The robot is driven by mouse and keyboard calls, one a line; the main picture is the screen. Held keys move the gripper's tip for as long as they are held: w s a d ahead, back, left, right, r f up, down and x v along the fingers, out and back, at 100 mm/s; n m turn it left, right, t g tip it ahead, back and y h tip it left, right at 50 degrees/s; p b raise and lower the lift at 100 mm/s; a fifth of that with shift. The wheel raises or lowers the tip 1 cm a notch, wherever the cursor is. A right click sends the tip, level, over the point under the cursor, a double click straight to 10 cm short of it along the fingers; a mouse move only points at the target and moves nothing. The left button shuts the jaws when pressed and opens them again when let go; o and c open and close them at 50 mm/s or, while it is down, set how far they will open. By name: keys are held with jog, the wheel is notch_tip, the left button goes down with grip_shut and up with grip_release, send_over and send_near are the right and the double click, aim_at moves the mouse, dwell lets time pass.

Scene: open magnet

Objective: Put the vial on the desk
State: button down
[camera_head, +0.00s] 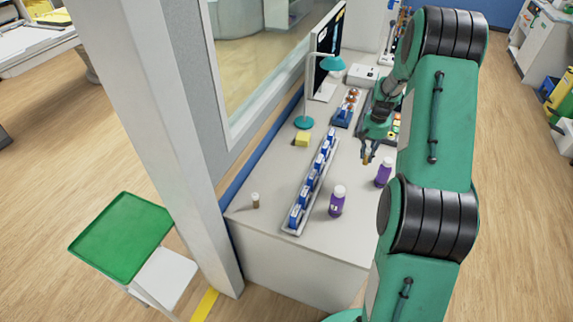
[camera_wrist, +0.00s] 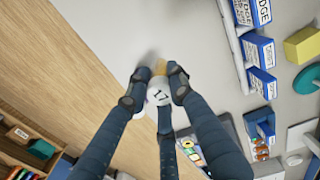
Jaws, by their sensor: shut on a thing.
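My gripper (camera_head: 368,158) is over the right part of the white desk (camera_head: 275,185) in the head view. It is shut on a small vial with an amber-brown body (camera_head: 366,159). In the wrist view my gripper (camera_wrist: 160,90) has a finger on each side of the vial (camera_wrist: 160,93), whose white cap reads 17. The desk top (camera_wrist: 150,30) shows below it, with a dark shadow close by. I cannot tell whether the vial touches the desk. Another small brown vial with a white cap (camera_head: 255,201) stands near the desk's left front corner.
Two purple bottles (camera_head: 337,202) (camera_head: 383,172) stand near my gripper. A long rack of blue boxes (camera_head: 311,185) runs along the desk, with a yellow block (camera_head: 302,140) and teal lamp (camera_head: 304,122) behind. The desk's left front area is mostly clear.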

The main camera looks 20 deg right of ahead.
jog(key=w+a+m, duration=0.1)
jog(key=w+a, duration=0.5)
jog(key=a, duration=0.4)
jog(key=w+a+m, duration=0.1)
jog(key=w+a, duration=0.5)
jog(key=a, duration=0.4)
jog(key=w+a+m, duration=0.1)
jog(key=w+a, duration=0.5)
jog(key=a, duration=0.4)
jog(key=shift+d+f, duration=0.15)
jog(key=shift+f, duration=2.55)
jog(key=shift+f, duration=0.1)
notch_tip(320, 180, down, 6)
jog(key=shift+f, duration=1.9)
jog(key=shift+f, duration=0.15)
